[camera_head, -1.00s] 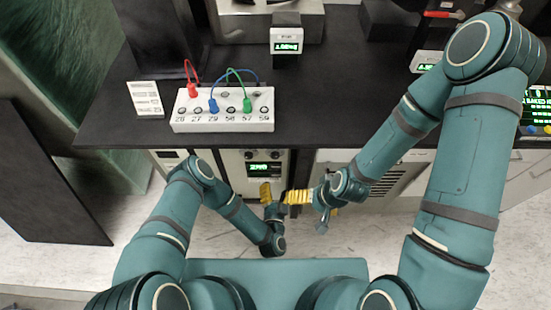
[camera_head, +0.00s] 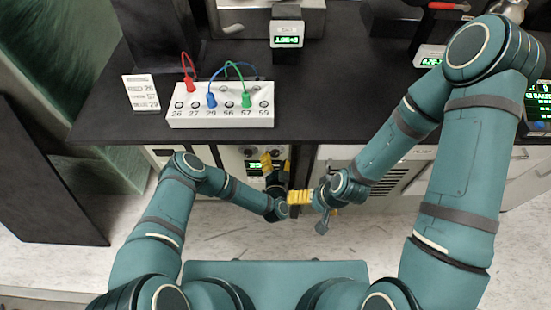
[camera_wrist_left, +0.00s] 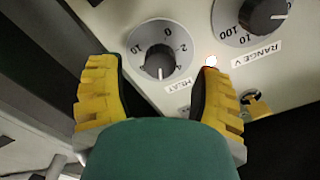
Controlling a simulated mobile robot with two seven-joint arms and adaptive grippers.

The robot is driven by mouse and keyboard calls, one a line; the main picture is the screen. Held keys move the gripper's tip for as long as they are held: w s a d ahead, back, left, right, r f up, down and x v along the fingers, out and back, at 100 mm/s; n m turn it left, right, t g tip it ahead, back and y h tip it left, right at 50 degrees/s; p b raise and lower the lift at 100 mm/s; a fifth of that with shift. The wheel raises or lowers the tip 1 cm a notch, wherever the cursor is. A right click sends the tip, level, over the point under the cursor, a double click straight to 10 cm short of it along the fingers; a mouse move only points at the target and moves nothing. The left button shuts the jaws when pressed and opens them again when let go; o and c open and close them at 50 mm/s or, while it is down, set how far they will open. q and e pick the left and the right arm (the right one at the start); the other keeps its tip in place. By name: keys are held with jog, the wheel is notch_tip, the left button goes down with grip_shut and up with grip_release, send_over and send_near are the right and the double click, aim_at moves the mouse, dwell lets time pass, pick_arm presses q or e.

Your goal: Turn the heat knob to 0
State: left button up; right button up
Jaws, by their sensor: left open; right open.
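The heat knob (camera_wrist_left: 158,59) is a black dial on a pale panel, above the HEAT label (camera_wrist_left: 177,84) in the left wrist view. Its white mark points down toward the bottom of its scale; the number there is hard to read. My left gripper (camera_head: 276,161) is open in front of the panel under the counter. In the left wrist view its yellow fingers (camera_wrist_left: 158,95) stand apart on either side below the knob, and nothing is held. My right gripper (camera_head: 300,197) is open and empty, just right of and below the left one.
A second black knob labelled RANGE V (camera_wrist_left: 262,15) is to the right, with a lit lamp (camera_wrist_left: 211,61) between. A white socket box (camera_head: 222,110) with red, blue and green plugs stands on the black counter (camera_head: 330,95). A white card (camera_head: 141,92) stands left of it.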

pick_arm(q)
jog(key=shift+w, duration=0.65)
grip_shut()
jog(key=shift+r+n, duration=0.1)
jog(key=shift+n, duration=0.2)
